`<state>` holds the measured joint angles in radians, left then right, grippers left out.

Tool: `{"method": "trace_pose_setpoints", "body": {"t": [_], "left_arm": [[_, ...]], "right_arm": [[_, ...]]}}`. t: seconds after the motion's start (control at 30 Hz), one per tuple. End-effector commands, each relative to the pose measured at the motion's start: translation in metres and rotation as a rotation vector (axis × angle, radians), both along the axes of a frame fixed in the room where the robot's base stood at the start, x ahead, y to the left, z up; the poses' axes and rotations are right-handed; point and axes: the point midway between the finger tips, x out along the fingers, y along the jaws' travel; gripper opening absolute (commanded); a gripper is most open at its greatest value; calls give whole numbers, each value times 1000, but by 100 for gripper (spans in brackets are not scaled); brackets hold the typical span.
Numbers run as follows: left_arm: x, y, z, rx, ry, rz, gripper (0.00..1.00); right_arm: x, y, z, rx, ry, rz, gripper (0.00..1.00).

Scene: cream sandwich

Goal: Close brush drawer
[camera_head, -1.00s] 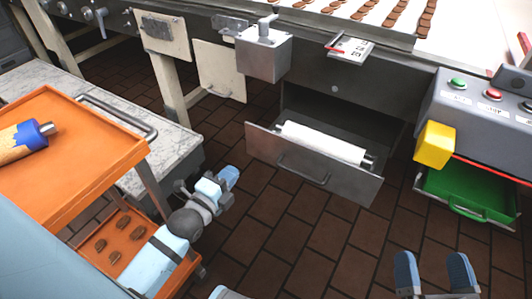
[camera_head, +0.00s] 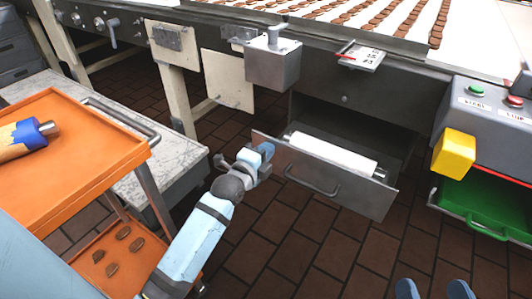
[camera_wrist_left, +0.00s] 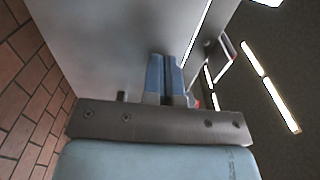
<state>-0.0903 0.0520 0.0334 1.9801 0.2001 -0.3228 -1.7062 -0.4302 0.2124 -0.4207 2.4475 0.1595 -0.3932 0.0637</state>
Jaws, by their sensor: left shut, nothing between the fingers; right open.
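The brush drawer (camera_head: 330,187) is a grey metal drawer that stands open under the machine. A white roller (camera_head: 335,156) lies in it and a bar handle (camera_head: 312,187) is on its front. My left gripper (camera_head: 262,152) is at the left end of the drawer front, close to its upper edge; I cannot tell if it touches. In the left wrist view its blue fingers (camera_wrist_left: 166,76) are together and empty, in front of a smooth grey panel (camera_wrist_left: 105,45). My right gripper (camera_head: 433,290) is open and empty at the bottom edge, mostly cut off.
A green drawer (camera_head: 472,205) stands open at the right, below a control box with a yellow block (camera_head: 453,152). An orange cart (camera_head: 75,180) and a marble-topped counter (camera_head: 165,163) stand at the left. The brick floor before the drawer is clear.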

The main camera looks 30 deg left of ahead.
Motion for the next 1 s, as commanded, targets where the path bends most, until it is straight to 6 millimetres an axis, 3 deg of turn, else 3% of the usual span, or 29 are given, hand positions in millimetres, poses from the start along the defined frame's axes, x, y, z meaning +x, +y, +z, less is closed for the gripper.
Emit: {"method": "trace_pose_setpoints", "body": {"t": [0.37,0.53,0.77,1.0], "left_arm": [[2,0,1,1,0,0,0],[16,0,2,1,0,-1,0],[63,-2,5,3,-1,-1,0],[130,-4,2,3,-1,-1,0]], "right_arm": [[0,0,2,0,-2,0,93],[0,-1,9,5,-15,-4,93],[-2,-2,25,38,-62,-23,93],[-2,-3,35,52,-96,-33,93]]}}
